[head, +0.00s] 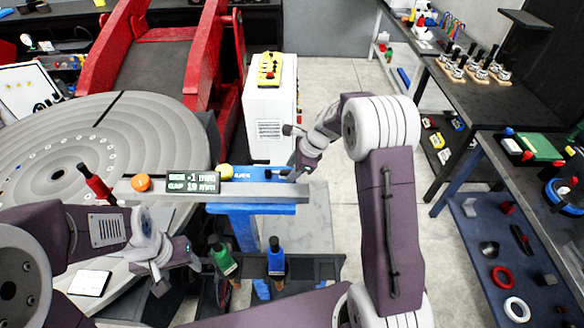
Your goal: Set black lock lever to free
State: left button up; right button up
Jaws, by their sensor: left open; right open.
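A metal bar (150,193) with a digital readout (192,183) runs along the front of the large round table. The readout's small text is hard to read. I cannot clearly make out the black lock lever; small dark parts near the bar's right end are partly hidden by my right gripper (297,174). That gripper is open, pointing down at the bar's right end; contact cannot be told. My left gripper (162,283) is open and empty, below and in front of the bar.
Green (223,260) and blue (276,258) handled tools stand in front of the bar. A white cabinet (270,115) with a yellow control box stands behind. Dark shelves (480,90) line the right; floor between is clear.

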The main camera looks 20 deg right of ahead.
jog(key=shift+s+a+r, duration=0.1)
jog(key=shift+s+r, duration=0.05)
jog(key=shift+s, duration=0.1)
jog(key=shift+c, duration=0.5)
jog(key=c, duration=0.5)
grip_shut()
jog(key=shift+w+f, duration=0.15)
jog(key=shift+f, duration=0.05)
jog(key=shift+s+f, duration=0.15)
jog(key=shift+s, duration=0.05)
